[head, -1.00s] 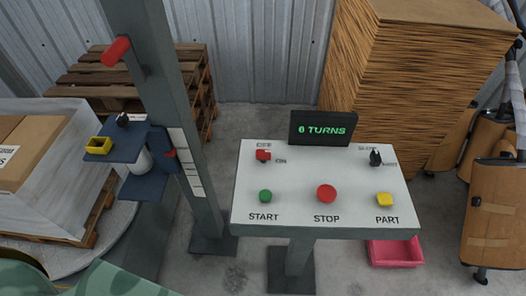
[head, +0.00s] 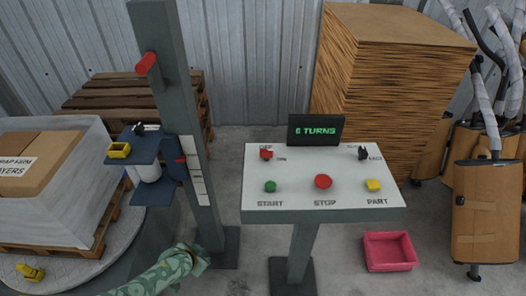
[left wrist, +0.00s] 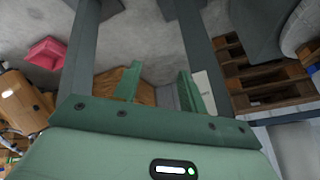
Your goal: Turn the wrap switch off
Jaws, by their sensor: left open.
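The red switch (head: 266,153) sits at the upper left of the white panel top of the control stand (head: 325,217). An OFF label stands above it and an ON label to its right; which one its handle points to is too small to tell. My left gripper (head: 196,260), on a green patterned arm, is low beside the mast, left of the stand and well apart from the switch. In the left wrist view its two green fingers (left wrist: 160,84) are spread with nothing between them. My right gripper is not in view.
The panel also has a green START button (head: 270,186), a red STOP button (head: 323,181), a yellow PART button (head: 373,185) and a black knob (head: 363,153). A display (head: 316,130) reads 6 TURNS. The grey mast (head: 175,110) stands left; a pink bin (head: 389,251) lies right.

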